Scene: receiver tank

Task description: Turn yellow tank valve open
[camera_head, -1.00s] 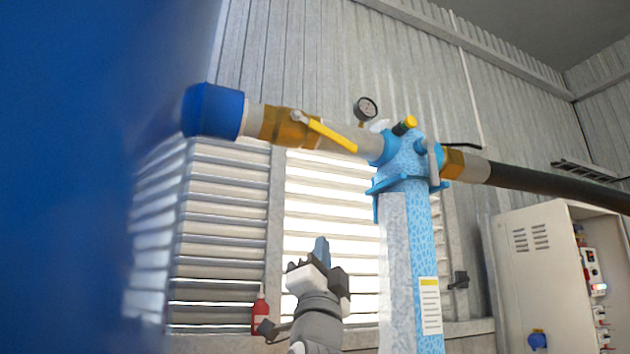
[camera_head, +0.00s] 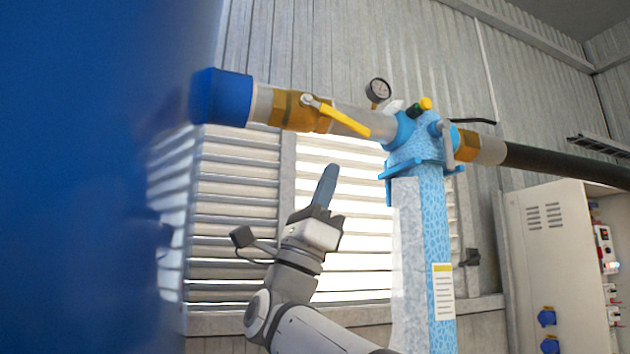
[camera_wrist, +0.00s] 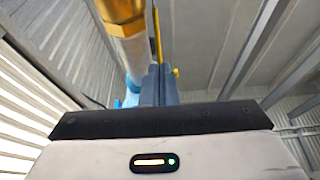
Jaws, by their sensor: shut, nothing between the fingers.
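The yellow valve handle (camera_head: 340,117) sits on a brass valve body (camera_head: 292,110) in the pipe, in the head view. It slants down to the right, nearly along the pipe. My gripper (camera_head: 328,172) is below the handle, pointing up, apart from it, shut and empty. In the wrist view, the shut blue fingers (camera_wrist: 158,85) point toward the pipe, and the yellow handle (camera_wrist: 157,30) shows as a thin strip just past their tips. The brass valve body (camera_wrist: 118,10) is at the top left there.
A blue pipe end (camera_head: 220,97) is left of the valve. A light blue filter column (camera_head: 436,230) with a pressure gauge (camera_head: 378,90) stands to the right. A large blue surface (camera_head: 80,180) fills the left side. An electrical cabinet (camera_head: 550,260) is at the right. Space around my gripper is clear.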

